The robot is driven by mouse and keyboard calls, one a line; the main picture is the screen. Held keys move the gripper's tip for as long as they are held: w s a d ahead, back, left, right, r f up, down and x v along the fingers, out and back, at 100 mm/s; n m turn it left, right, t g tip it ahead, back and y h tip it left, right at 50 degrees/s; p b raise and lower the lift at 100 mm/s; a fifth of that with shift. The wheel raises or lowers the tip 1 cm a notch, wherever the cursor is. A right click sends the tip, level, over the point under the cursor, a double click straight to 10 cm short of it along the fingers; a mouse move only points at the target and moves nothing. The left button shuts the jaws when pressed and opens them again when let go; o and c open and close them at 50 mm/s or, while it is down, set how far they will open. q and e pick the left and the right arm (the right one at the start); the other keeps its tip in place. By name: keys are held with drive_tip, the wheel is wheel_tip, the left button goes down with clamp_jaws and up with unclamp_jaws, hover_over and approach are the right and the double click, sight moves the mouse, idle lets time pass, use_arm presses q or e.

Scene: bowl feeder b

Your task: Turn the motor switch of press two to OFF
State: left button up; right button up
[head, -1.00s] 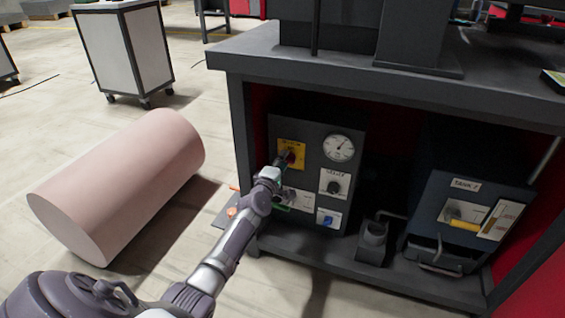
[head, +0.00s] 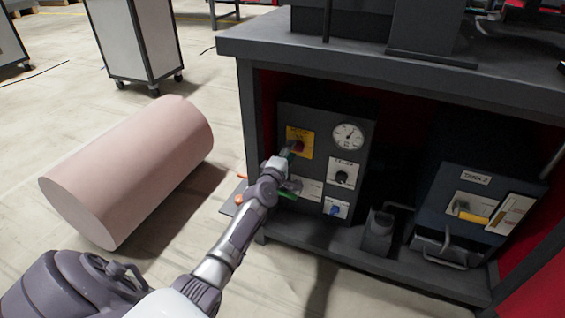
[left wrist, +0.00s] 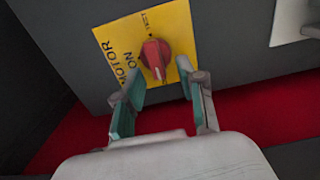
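The motor switch is a red knob on a yellow plate (head: 307,143) on the dark control panel under the press table. In the left wrist view the red knob (left wrist: 155,58) sits on the yellow plate, where the words MOTOR and ON are readable. My left gripper (left wrist: 160,92) is open, its two green-padded fingers apart, one on each side below the knob. The knob is ahead of the fingertips and not gripped. In the head view my left gripper (head: 286,160) is small beside the plate. My right gripper is not in view.
The panel (head: 362,118) also carries a round gauge (head: 348,137), a black knob (head: 342,177) and a blue knob (head: 336,210). A tank box (head: 465,185) stands to the right. A pink cylinder (head: 130,170) lies on the floor at left. The table top (head: 300,50) overhangs the panel.

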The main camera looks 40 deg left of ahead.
use_arm(q)
drive_tip(key=v, duration=1.1)
drive_tip(key=shift+d+r, duration=0.1)
